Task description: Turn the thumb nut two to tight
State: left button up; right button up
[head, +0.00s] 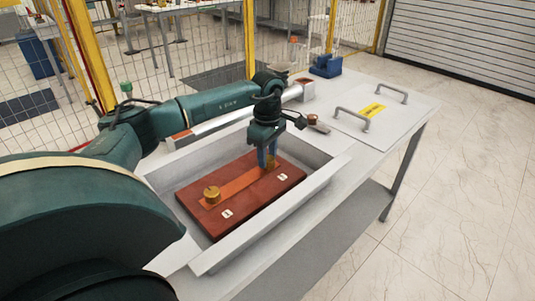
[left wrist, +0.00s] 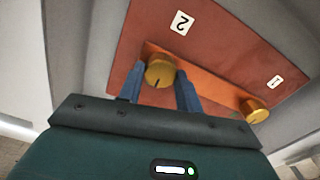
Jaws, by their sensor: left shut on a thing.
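A red-brown board (head: 240,212) with an orange copper-coloured strip (head: 238,187) lies in the grey tray. Brass thumb nut one (head: 212,194) stands near the strip's near left end, beside the label 1, and also shows in the left wrist view (left wrist: 255,111). Brass thumb nut two (left wrist: 160,72), with a dark line on its top, stands at the other end near the label 2 (left wrist: 182,22). My left gripper (head: 267,161) points down and is shut on thumb nut two, one blue finger on each side. In the head view the fingers mostly hide this nut. My right gripper is not in view.
The tray's raised grey wall (head: 275,225) surrounds the board. A grey lid with two handles and a yellow label (head: 372,111) lies to the right on the bench. A blue object (head: 326,66) stands at the back. A wire fence runs behind.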

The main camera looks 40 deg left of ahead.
aim_at(268, 158)
pick_arm(q)
jog(key=shift+r, duration=0.1)
jog(key=o, duration=1)
notch_tip(268, 158, up, 13)
jog(key=shift+d, duration=0.1)
dwell(0.5)
